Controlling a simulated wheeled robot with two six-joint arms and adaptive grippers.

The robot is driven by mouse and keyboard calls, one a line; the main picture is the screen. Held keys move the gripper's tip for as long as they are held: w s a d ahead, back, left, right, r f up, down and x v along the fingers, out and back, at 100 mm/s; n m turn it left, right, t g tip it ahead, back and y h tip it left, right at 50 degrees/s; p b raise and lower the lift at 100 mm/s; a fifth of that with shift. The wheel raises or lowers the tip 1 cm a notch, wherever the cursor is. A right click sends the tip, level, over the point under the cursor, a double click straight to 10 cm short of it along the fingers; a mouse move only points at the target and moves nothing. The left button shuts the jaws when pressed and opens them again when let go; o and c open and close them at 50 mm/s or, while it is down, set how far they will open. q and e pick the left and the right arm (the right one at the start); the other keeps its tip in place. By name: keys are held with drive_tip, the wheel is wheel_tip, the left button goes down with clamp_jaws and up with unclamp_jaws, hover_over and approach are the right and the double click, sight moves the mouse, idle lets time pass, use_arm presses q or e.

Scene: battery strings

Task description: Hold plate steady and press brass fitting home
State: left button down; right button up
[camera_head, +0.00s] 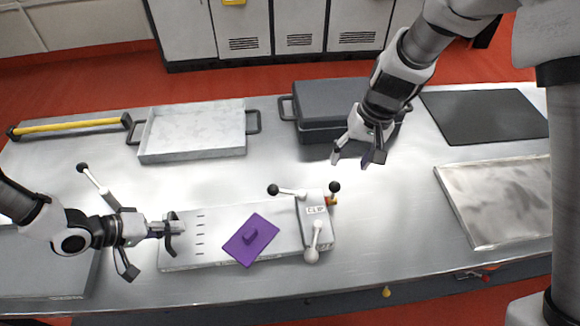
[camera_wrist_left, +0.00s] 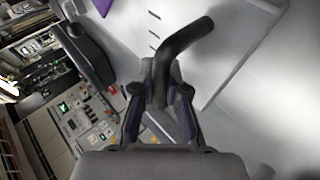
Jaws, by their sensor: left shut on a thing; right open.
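A long pale plate (camera_head: 208,262) lies on the metal bench, with short dark marks near its left end. My left gripper (camera_head: 160,231) is shut on a black curved handle (camera_head: 172,240) at that end. The handle also shows between the fingers in the left wrist view (camera_wrist_left: 186,42). A block labelled CLIP (camera_head: 316,210) with ball-ended levers sits at the plate's right end. A small brass-coloured fitting (camera_head: 333,201) shows at the block's right side, partly hidden; I cannot tell how deep it sits. My right gripper (camera_head: 355,160) is open and empty above the bench, up and right of the block.
A purple piece with a knob (camera_head: 262,250) lies on the plate's middle. A pale tray (camera_head: 190,153), a dark lidded box (camera_head: 322,88), a black mat (camera_head: 484,116) and a metallic sheet (camera_head: 500,200) lie around. Bench between block and sheet is clear.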

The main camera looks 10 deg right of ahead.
use_arm(q)
drive_tip(key=shift+f, duration=0.15)
drive_tip(key=c, duration=1.1)
unclamp_jaws()
drive_tip(key=shift+w, duration=0.15)
use_arm(e)
drive_tip(key=shift+w+d+r, duration=0.1)
drive_tip(key=shift+w+r, duration=0.1)
drive_tip(key=shift+r, duration=0.1)
use_arm(q)
drive_tip(key=shift+a+r, duration=0.25)
drive_tip(key=shift+r, duration=0.1)
drive_tip(key=v, duration=0.6)
drive_tip(key=shift+s+a+r, duration=0.15)
drive_tip(key=shift+s+a, duration=0.05)
use_arm(e)
drive_tip(key=shift+s, duration=0.1)
